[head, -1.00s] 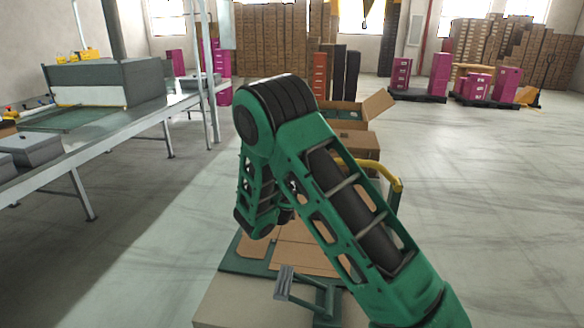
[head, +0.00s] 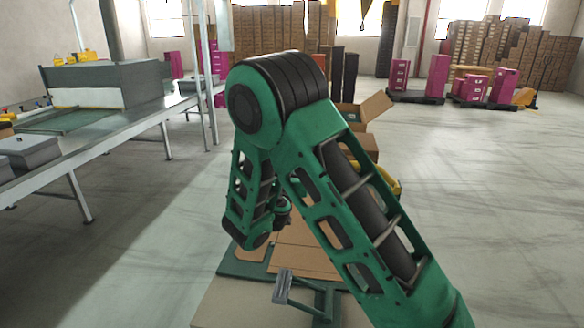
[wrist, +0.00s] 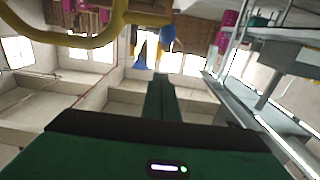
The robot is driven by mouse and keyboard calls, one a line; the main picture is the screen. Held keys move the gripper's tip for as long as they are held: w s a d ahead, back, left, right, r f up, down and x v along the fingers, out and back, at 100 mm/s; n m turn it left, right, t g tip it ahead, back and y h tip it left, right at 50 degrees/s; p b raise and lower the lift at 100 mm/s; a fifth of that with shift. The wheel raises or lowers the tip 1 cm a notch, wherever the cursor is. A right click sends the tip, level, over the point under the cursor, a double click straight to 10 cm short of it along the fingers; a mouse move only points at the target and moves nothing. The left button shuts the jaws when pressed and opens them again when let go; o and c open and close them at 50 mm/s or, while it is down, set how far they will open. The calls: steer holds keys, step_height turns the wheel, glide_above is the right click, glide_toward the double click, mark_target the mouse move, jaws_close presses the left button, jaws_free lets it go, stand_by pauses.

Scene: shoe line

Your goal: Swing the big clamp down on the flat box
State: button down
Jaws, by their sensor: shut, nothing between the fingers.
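The flat box (head: 305,253) is a brown cardboard sheet with fold lines, lying on a green plate (head: 243,262) on the bench. My arm hides part of it. A yellow tube (head: 393,186) shows behind my arm; in the wrist view it is a large curved bar (wrist: 75,40) at top left. It looks like part of the big clamp, raised off the box, but I cannot be sure. A grey pad on a green bracket (head: 283,286) stands at the plate's near edge. My gripper (wrist: 160,82) is shut and empty, apart from the yellow bar; my arm hides it in the head view.
An open carton (head: 362,110) stands behind my arm. A conveyor line (head: 110,138) with a grey machine (head: 105,83) runs along the left. Pink boxes on dark pallets (head: 415,97) stand far right. The floor on the right is clear.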

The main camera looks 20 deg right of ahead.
steer(key=v, duration=0.5)
steer(key=shift+r, duration=0.15)
steer(key=shift+d, duration=0.1)
steer(key=s+d+f+m+g+h, duration=0.1)
steer(key=s+d+m+g, duration=0.25)
steer(key=s+d, duration=0.4)
steer(key=s+d+m+g+h, duration=0.15)
steer(key=s+d+g, duration=0.3)
steer(key=d, duration=0.65)
steer(key=s+d+f+g+y, duration=0.2)
steer(key=s+g, duration=0.1)
steer(key=s, duration=0.4)
steer(key=s+d+f+g+y, duration=0.1)
steer(key=s+d+g+y, duration=0.15)
steer(key=s, duration=0.35)
steer(key=s+a+n+y, duration=0.1)
steer(key=s+a+y, duration=0.1)
steer(key=s, duration=0.4)
steer(key=s+a+n+g+y, duration=0.1)
steer(key=s+a+n+y, duration=0.1)
steer(key=s+a, duration=0.3)
steer(key=s+a+r+n+g+y, duration=0.1)
steer(key=s+a+y, duration=0.2)
steer(key=s, duration=0.5)
steer(key=shift+s+a, duration=0.3)
